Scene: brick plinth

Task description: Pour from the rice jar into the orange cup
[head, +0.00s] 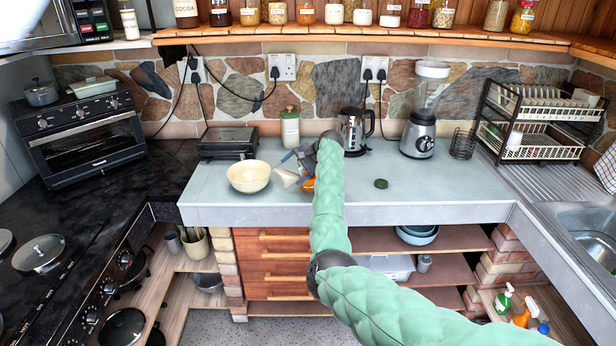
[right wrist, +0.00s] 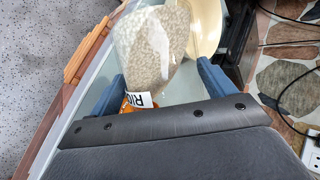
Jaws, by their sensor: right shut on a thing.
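The rice jar (right wrist: 153,50) is clear, full of pale grains, with a white label. In the right wrist view it sits between the two blue fingers of my right gripper (right wrist: 165,85), which is shut on it. In the head view the jar (head: 285,177) is tilted beside my right gripper (head: 298,168), above the counter. The orange cup (head: 308,185) stands just right of the jar, partly hidden by my gripper and arm. A bit of orange (right wrist: 127,105) shows below the jar in the wrist view. I cannot tell whether grains are falling. My left gripper is out of view.
A cream bowl (head: 249,177) stands close left of the jar. A dark green lid (head: 381,184) lies on the counter to the right. A green-lidded canister (head: 290,128), kettle (head: 354,130) and blender (head: 418,135) stand behind.

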